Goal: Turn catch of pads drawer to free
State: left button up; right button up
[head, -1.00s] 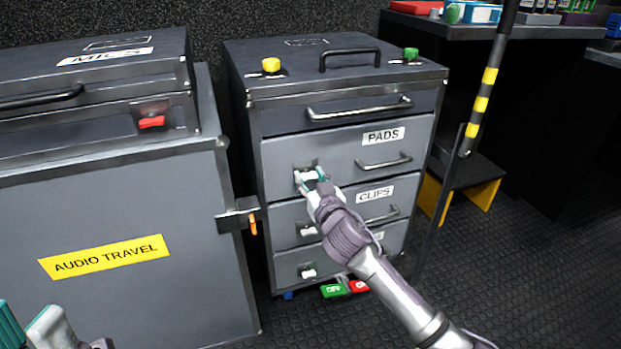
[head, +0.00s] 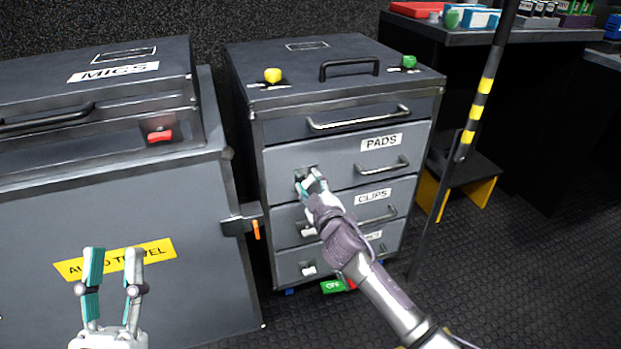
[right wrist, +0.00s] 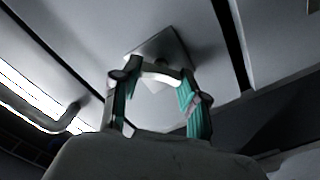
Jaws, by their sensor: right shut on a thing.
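The pads drawer (head: 345,158) is the grey drawer labelled PADS in the cabinet, and it is closed. Its catch (head: 301,187) is a small pale knob on a dark plate at the drawer's left side. My right gripper (head: 312,182) is at this catch, shut on it, and hides part of it. In the right wrist view the catch's square plate (right wrist: 158,48) shows behind the fingers (right wrist: 158,92). The way the catch is turned cannot be told. My left gripper (head: 111,275) is open and empty in front of the case at the left.
The AUDIO TRAVEL case (head: 195,245) stands left of the cabinet, with an orange-tagged latch (head: 255,228) between them. The CLIPS drawer (head: 340,208) and another drawer lie below. A striped pole (head: 478,105) stands at the right, before a step (head: 465,178).

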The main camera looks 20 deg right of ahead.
jog(key=n+p, duration=0.2)
jog(key=n, duration=0.4)
pick_arm(q)
jog(key=w+f+g+y, duration=0.2)
jog(key=f+g, duration=0.5)
jog(key=f, duration=0.4)
jog(key=shift+w+a+g+y+p, duration=0.3)
jog(key=shift+w+g+y, duration=0.1)
jog(key=shift+w, duration=0.45)
pick_arm(e)
jog(key=shift+a+f+n, duration=0.1)
jog(key=shift+n, duration=1.2)
pick_arm(q)
jog(key=shift+f, duration=0.1)
pick_arm(e)
jog(key=o, duration=1.1)
jog(key=shift+o, duration=0.2)
jog(key=s, duration=1.2)
jog(key=shift+d, duration=0.25)
